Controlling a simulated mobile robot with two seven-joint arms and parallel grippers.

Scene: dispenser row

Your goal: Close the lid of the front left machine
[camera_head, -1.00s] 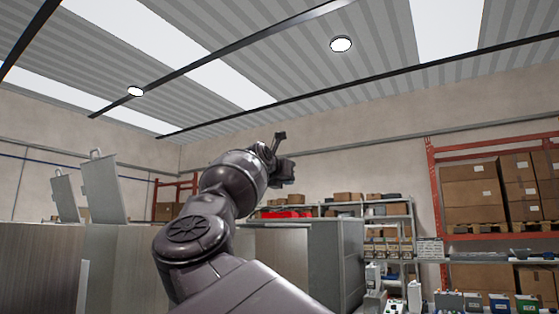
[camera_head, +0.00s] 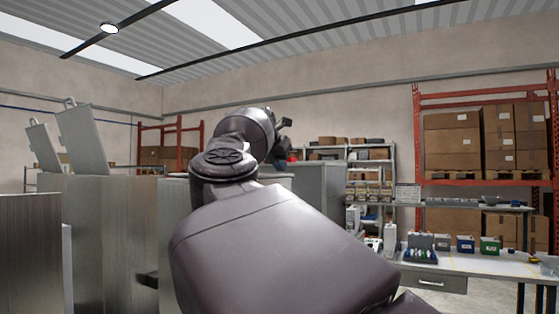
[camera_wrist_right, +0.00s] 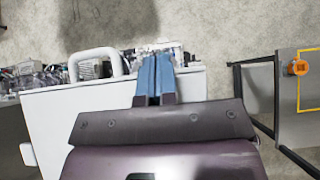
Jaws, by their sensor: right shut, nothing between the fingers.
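Two pale grey lids with handles stand raised on the machines at the left of the head view, a nearer one (camera_head: 82,138) and a farther one (camera_head: 42,147). I cannot tell which belongs to the front left machine. My right gripper (camera_head: 284,127) is mostly hidden behind its own wrist in the head view, to the right of these lids. In the right wrist view its blue fingers (camera_wrist_right: 156,62) are together and empty. They overlap the upper edge of a white panel with a loop handle (camera_wrist_right: 95,62), to the handle's right; contact is unclear. My left gripper is out of view.
Grey machine cabinets (camera_head: 115,222) fill the left, with another tall cabinet (camera_head: 318,185) beyond my right arm. A worktable (camera_head: 470,262) with small boxes stands at right. Shelves with cartons (camera_head: 452,140) line the back. Small clutter (camera_wrist_right: 35,78) lies beyond the white panel.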

